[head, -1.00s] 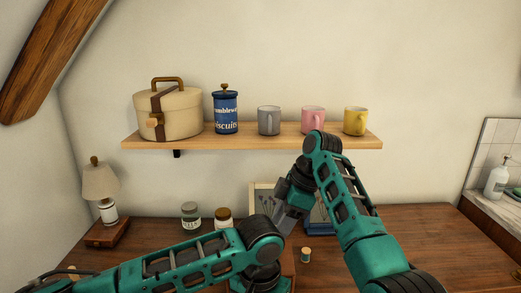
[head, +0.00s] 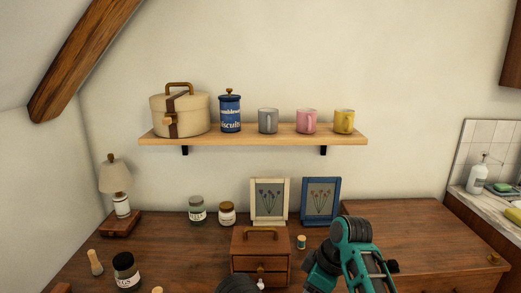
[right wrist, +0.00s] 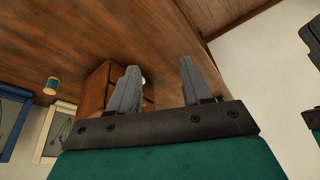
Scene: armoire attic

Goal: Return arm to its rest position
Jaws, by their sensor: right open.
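My right arm (head: 352,252) shows at the bottom right of centre in the head view, in front of the desk. Its fingertips cannot be made out there. In the right wrist view my right gripper (right wrist: 160,82) has its two grey fingers spread apart, with nothing held between them. A small wooden drawer chest (right wrist: 98,88) appears beyond the left finger. My left gripper is not in view; only a dark rounded piece of arm shows at the bottom edge of the head view.
The wooden desk (head: 400,225) carries a drawer chest (head: 260,245), cream frame (head: 254,215), blue frame (head: 307,212), small spool (head: 301,241), jars and lamp (head: 115,180). A wall shelf (head: 250,139) holds a case, a tin and mugs. The desk's right side is clear.

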